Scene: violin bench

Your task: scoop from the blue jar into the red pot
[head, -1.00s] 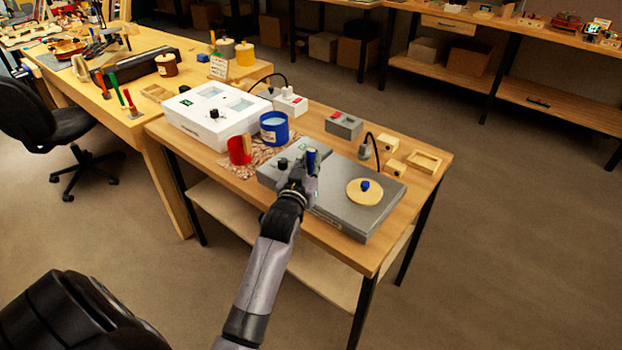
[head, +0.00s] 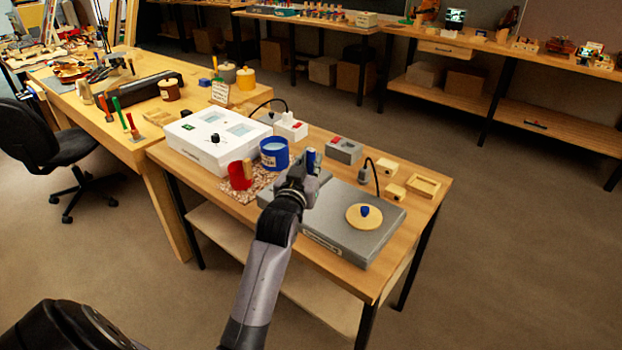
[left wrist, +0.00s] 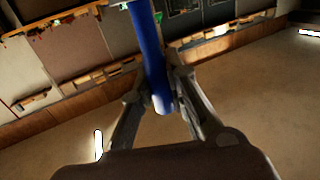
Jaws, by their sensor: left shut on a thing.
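The blue jar (head: 274,153) stands on the near bench, with pale contents showing at its open top. The red pot (head: 240,175) stands just left of it, with a tan upright piece at its right side. My left gripper (head: 303,168) is to the right of the jar and apart from it in the picture. It is shut on a blue handle (head: 311,158), which stands roughly upright. In the left wrist view the blue handle (left wrist: 150,55) runs between the two fingers. Its far end is out of frame, so I cannot see a scoop bowl. My right gripper is not in view.
A speckled mat (head: 252,190) lies under the pot. A white box with a knob (head: 215,140) is at the left, and a grey plate (head: 345,228) with a round wooden lid (head: 365,216) is at the right. Small wooden blocks (head: 396,191) lie at the right edge.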

